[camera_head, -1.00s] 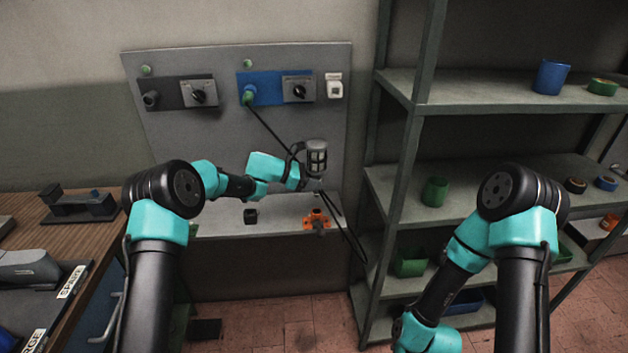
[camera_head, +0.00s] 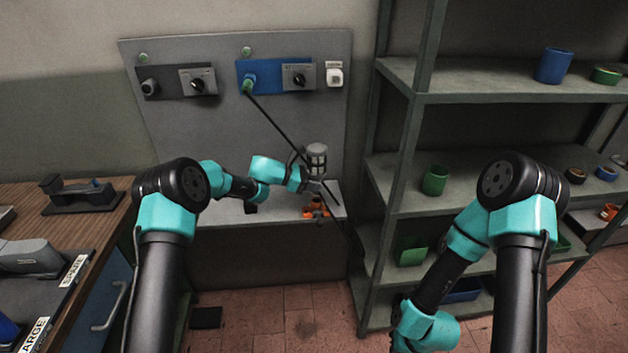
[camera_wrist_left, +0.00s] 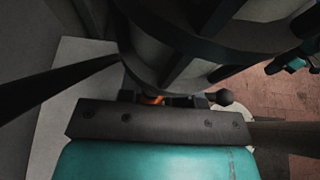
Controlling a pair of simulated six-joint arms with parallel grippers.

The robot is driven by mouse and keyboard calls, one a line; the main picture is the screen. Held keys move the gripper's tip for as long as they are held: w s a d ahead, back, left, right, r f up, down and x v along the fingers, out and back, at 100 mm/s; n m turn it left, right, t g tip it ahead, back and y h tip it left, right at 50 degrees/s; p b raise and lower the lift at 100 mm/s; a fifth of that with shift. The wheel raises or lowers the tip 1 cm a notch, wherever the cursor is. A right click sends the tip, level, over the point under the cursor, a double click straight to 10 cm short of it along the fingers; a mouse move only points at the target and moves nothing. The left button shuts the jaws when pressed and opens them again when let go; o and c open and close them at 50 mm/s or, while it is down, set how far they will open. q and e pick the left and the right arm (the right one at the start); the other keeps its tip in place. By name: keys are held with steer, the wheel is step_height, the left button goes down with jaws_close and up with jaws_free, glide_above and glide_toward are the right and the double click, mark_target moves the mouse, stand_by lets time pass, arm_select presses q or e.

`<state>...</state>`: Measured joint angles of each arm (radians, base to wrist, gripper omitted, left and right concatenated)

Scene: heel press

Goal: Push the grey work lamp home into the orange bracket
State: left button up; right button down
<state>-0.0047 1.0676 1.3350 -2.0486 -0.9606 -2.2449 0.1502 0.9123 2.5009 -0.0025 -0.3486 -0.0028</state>
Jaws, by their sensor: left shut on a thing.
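The grey work lamp (camera_head: 317,156) is upright, with a caged head, over the shelf of the grey panel. My left gripper (camera_head: 314,184) is shut on it low down, just under the cage. In the left wrist view the lamp (camera_wrist_left: 190,45) fills the top, in front of the gripper's fingers (camera_wrist_left: 165,99). The orange bracket (camera_head: 316,209) is on the shelf directly below, partly hidden by the gripper. A scrap of its orange (camera_wrist_left: 152,100) shows between the fingers. I cannot tell whether lamp and bracket touch. My right gripper is out of view.
A black cable runs from the green plug (camera_head: 248,87) on the blue panel box down past the lamp. A metal rack (camera_head: 415,97) with cups stands to the right, a wooden bench (camera_head: 105,225) to the left.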

arm_select(q)
steer(key=shift+f, duration=0.55)
steer(key=shift+f, duration=0.8)
stand_by(1.4)
steer(key=o, duration=1.1)
steer(key=v, duration=1.7)
steer(key=shift+s+a+r, duration=0.1)
steer(key=shift+a, duration=0.1)
